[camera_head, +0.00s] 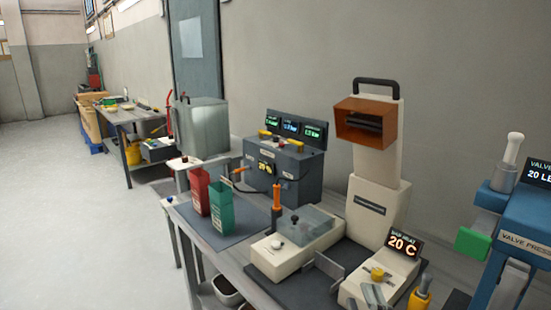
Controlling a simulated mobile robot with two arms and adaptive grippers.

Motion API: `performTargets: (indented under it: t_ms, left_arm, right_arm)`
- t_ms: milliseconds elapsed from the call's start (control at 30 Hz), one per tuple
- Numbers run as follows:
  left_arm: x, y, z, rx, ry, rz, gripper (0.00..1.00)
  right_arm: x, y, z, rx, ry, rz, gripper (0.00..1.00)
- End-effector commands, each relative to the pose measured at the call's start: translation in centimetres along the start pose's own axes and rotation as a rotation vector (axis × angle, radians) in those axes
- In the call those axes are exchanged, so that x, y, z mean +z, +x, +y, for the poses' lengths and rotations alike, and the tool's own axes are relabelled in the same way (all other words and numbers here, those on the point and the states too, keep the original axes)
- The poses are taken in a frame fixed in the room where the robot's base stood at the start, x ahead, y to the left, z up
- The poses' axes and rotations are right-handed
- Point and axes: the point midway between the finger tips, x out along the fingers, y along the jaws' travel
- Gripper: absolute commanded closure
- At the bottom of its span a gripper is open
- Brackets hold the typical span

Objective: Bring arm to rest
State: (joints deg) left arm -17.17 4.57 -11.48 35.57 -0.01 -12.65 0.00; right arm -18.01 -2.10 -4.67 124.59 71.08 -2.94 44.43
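I cannot make out my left gripper anywhere in the head view. Small grey plates (375,296) show at the lower edge in front of the cream box with the 20 C display (403,243). They may be part of my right gripper, but I cannot tell for sure. Whether they are open or shut is not clear, and nothing is seen held between them. No arm is clearly seen over the workbench (215,253).
A red bin (200,188) and a green bin (221,206) stand on a dark mat. A blue valve press (525,225) is at right. Open floor (85,225) lies left.

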Motion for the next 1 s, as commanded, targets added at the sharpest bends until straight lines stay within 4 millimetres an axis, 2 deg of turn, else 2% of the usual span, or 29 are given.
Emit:
performTargets:
  t_ms: [33,100,200,300,400,500,600,867,900,1000]
  left_arm:
    - [0.0,0.0,0.0,0.0,0.0,0.0,0.58]
    - [0.0,0.0,0.0,0.0,0.0,0.0,0.58]
    - [0.0,0.0,0.0,0.0,0.0,0.0,0.58]
    - [0.0,0.0,0.0,0.0,0.0,0.001,0.58]
    - [0.0,0.0,0.0,0.0,0.0,0.001,0.58]
    - [0.0,0.0,0.0,0.0,0.0,0.001,0.58]
    - [0.0,0.0,0.0,0.0,0.0,0.001,0.58]
    - [0.0,0.0,0.0,0.0,-0.001,0.0,0.58]
    - [0.0,0.0,0.0,0.0,-0.001,0.001,0.58]
    - [0.0,0.0,0.0,0.0,-0.001,0.0,0.58]
  right_arm:
    - [1.8,-0.9,1.6,0.087,-0.155,-0.083,0.61]
    - [3.7,-2.6,4.5,0.22,-0.383,-0.203,0.61]
    - [4.6,-6.0,8.8,0.421,-0.699,-0.367,0.61]
    - [3.5,-10.4,12.6,0.638,-0.99,-0.523,0.61]
    - [1.2,-14.8,14.8,0.841,-1.214,-0.651,0.61]
    - [-1.2,-18.6,15.6,1.015,-1.368,-0.748,0.61]
    - [-3.5,-21.8,15.5,1.169,-1.481,-0.826,0.61]
    - [-8.4,-29.1,13.0,1.548,-1.652,-0.985,0.61]
    - [-8.9,-28.8,14.5,1.54,-1.642,-0.987,0.61]
    - [-10.1,-28.9,17.0,1.545,-1.633,-0.992,0.61]
